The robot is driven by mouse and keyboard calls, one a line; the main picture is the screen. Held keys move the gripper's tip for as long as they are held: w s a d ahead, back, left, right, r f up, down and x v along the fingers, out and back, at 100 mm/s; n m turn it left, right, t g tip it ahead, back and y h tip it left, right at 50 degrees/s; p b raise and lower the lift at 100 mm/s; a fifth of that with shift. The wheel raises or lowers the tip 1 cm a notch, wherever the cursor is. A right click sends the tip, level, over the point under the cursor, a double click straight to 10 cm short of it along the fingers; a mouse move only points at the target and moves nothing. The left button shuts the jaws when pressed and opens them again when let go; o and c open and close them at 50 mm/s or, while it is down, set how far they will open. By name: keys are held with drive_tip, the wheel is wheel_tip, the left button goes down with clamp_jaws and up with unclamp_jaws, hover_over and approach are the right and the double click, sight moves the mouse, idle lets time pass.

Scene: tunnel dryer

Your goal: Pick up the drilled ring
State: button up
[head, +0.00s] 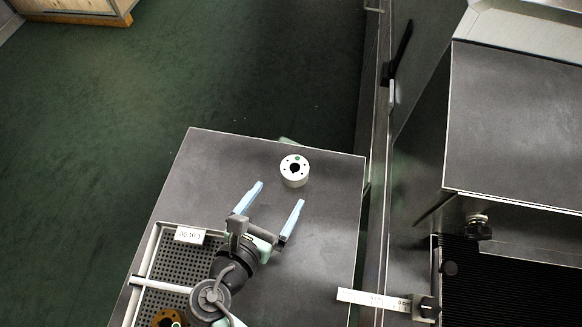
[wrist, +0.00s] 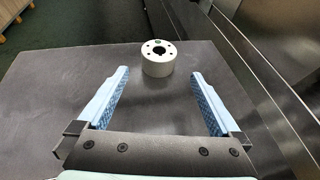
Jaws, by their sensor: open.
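The drilled ring (head: 295,179) is white and round, with a dark centre hole, several small holes and a green mark on top. It stands flat near the far edge of the grey table top. In the wrist view the ring (wrist: 158,66) is ahead of the fingertips, roughly midway between them. My gripper (head: 280,193) is open, its two light-blue fingers apart and pointing toward the ring. In the wrist view my gripper (wrist: 158,72) has nothing between its fingers, and the ring is not touched.
A perforated tray (head: 152,262) with a label (head: 190,235) lies at the table's left, holding a brown flanged part (head: 167,318). A metal machine with a dark ribbed belt (head: 510,280) stands to the right. A labelled strip (head: 375,299) juts over the table's right edge. Green floor lies beyond the table.

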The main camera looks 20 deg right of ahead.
sight(295, 170)
drive_tip(key=x, duration=0.4)
drive_tip(key=shift+w+d, duration=0.1)
drive_tip(key=shift+d, duration=0.2)
drive_tip(key=shift+b+x, duration=0.7)
drive_tip(key=shift+x, duration=2.4)
drive_tip(key=shift+w+a, duration=0.1)
drive_tip(key=shift+a, duration=0.1)
drive_tip(key=shift+c, duration=0.2)
clamp_jaws()
